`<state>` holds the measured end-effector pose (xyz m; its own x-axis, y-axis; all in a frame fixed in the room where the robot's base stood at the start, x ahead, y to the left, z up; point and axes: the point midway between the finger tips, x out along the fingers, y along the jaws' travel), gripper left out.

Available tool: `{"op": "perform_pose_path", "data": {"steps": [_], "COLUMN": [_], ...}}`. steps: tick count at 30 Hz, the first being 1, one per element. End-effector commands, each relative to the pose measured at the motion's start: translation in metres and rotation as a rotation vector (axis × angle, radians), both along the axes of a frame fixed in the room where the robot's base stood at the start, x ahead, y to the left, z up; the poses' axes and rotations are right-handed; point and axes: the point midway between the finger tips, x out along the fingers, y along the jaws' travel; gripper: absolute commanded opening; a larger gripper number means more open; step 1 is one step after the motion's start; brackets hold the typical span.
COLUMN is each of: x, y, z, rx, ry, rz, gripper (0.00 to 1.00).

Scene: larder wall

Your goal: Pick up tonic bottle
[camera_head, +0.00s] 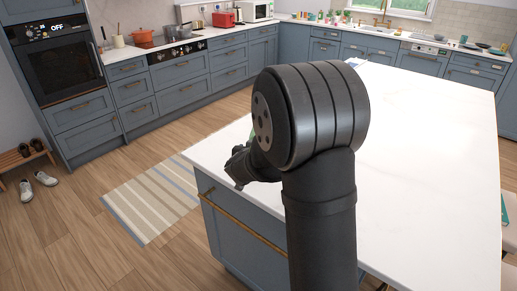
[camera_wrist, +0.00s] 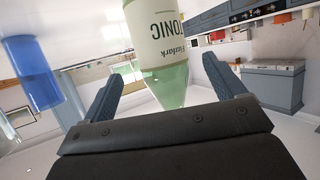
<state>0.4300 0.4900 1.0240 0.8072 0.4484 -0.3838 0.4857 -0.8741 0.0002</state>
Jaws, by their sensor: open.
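The tonic bottle (camera_wrist: 164,52) is pale green with a cream label reading TONIC. It appears upside down in the wrist view, with its tapering shoulder toward my gripper. My gripper (camera_wrist: 162,70) is open, one finger on each side of the bottle in the picture, with visible gaps. I cannot tell how deep the bottle is between the fingers. In the head view my arm hides most of my gripper (camera_head: 242,168), which is low over the island's left edge. A small green sliver shows beside the arm there; the rest of the bottle is hidden.
A translucent blue cylinder (camera_wrist: 32,72) stands left of the bottle in the wrist view. The white island top (camera_head: 430,150) is clear to the right of my arm. Blue cabinets and counters (camera_head: 187,75) line the walls. A striped rug (camera_head: 150,197) lies on the floor.

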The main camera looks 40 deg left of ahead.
Motion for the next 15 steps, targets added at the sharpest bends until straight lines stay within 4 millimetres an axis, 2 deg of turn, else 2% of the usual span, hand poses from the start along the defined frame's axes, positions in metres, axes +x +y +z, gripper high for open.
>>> {"op": "perform_pose_path", "data": {"steps": [3,10,15], "x": [0.011,0.021,0.040], "y": [0.006,0.012,0.024], "z": [-0.005,-0.010,-0.020], "rx": [-0.001,0.000,0.000], "ry": [-0.002,0.000,0.000], "rz": [-0.001,-0.001,0.000], "gripper": [0.88,0.88,0.88]}}
